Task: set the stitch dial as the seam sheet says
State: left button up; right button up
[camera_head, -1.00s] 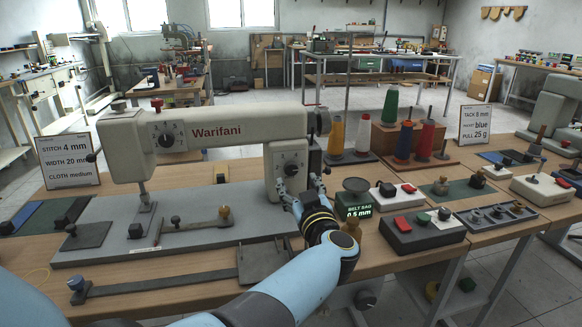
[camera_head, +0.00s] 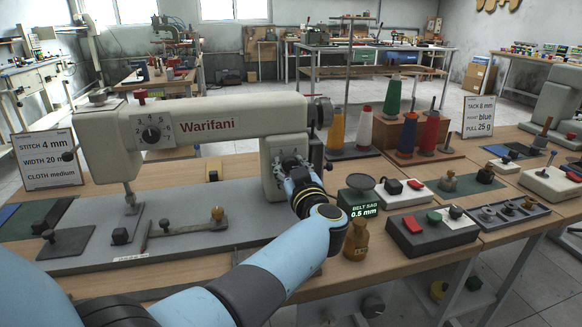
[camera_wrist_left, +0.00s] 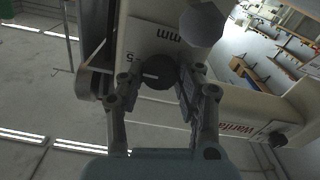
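The seam sheet (camera_head: 51,158) stands at the left and reads "STITCH 4 mm", "WIDTH 20 m…", "CLOTH medium". The sewing machine (camera_head: 205,125) has a black dial (camera_head: 151,134) on a numbered plate at its left end. A second dark dial (camera_wrist_left: 158,76) sits on the machine's right column, on a white plate with "mm" and a "5" visible. My left gripper (camera_head: 290,166) is at this column dial and hides most of it in the head view. In the wrist view its open fingers (camera_wrist_left: 158,86) stand either side of the dial; contact is unclear. My right gripper is out of view.
A green "BELT SAG 0.5 mm" display (camera_head: 364,210) and a brass weight (camera_head: 357,240) stand right of my left wrist. A grey button box (camera_head: 432,232) is further right. Thread cones (camera_head: 407,135) stand behind. The machine's grey bed (camera_head: 185,215) has small blocks on it.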

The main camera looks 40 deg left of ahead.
pick_arm(q)
jog(key=c, duration=0.5)
jog(key=shift+c, duration=0.2)
jog(key=shift+n, duration=0.4)
jog(key=n, duration=0.4)
jog(key=shift+s+f+n, duration=0.1)
jog(key=shift+n, duration=0.3)
jog(key=n, duration=0.6)
jog(key=shift+f+b, duration=0.1)
jog(key=shift+b, duration=0.3)
jog(key=o, duration=1.2)
jog(key=shift+c, duration=0.2)
